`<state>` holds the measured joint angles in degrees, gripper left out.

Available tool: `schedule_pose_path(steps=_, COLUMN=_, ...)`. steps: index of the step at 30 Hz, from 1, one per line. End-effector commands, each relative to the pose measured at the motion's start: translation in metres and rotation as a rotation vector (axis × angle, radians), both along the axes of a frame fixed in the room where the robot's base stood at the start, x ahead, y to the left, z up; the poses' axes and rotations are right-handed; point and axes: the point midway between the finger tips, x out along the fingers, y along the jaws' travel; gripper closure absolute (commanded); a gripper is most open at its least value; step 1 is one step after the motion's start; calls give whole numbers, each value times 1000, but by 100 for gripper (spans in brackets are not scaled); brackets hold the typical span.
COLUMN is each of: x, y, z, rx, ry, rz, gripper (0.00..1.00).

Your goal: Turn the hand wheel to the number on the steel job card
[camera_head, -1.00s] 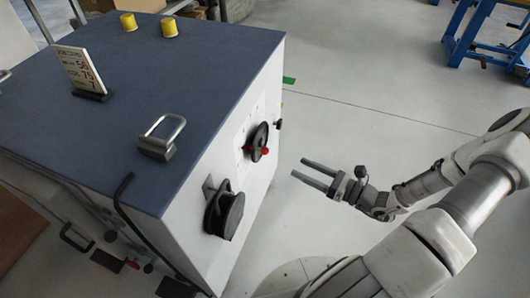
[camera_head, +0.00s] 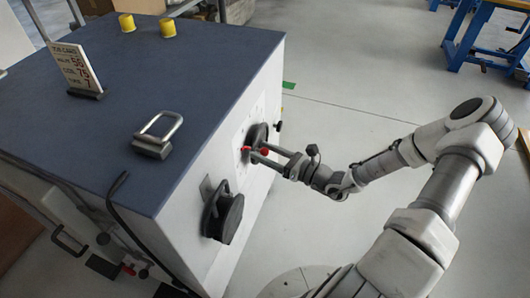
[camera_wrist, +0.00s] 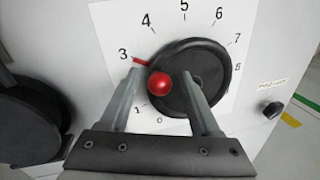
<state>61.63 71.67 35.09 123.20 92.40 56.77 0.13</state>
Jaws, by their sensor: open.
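The hand wheel (camera_head: 258,133) is a black disc on the white side face of the cabinet. In the wrist view the wheel (camera_wrist: 205,62) shows a red ball knob (camera_wrist: 160,83) on its left side. A red pointer (camera_wrist: 142,61) beside the wheel's left rim points at the 3 on the white numbered dial (camera_wrist: 115,25). My gripper (camera_head: 260,152) is open at the wheel, and in the wrist view its fingers (camera_wrist: 165,75) stand on either side of the knob. The job card (camera_head: 72,66) stands upright on the cabinet top; its lines seem to end in 56, 75 and 7.
A second black round knob (camera_head: 224,217) sits nearer on the same face, at the left in the wrist view. A metal handle (camera_head: 158,135) and two yellow caps (camera_head: 168,27) are on the blue cabinet top (camera_head: 200,75).

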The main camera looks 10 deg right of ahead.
Motion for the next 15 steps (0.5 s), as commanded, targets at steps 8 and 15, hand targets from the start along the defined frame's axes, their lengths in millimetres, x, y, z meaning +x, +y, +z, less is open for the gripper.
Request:
schedule_pose_path(steps=8, x=0, y=0, z=0, rx=0, ry=0, rz=0, gripper=74)
schedule_pose_path(steps=15, x=0, y=-1, z=0, rx=-1, ry=-1, rz=-1, gripper=100)
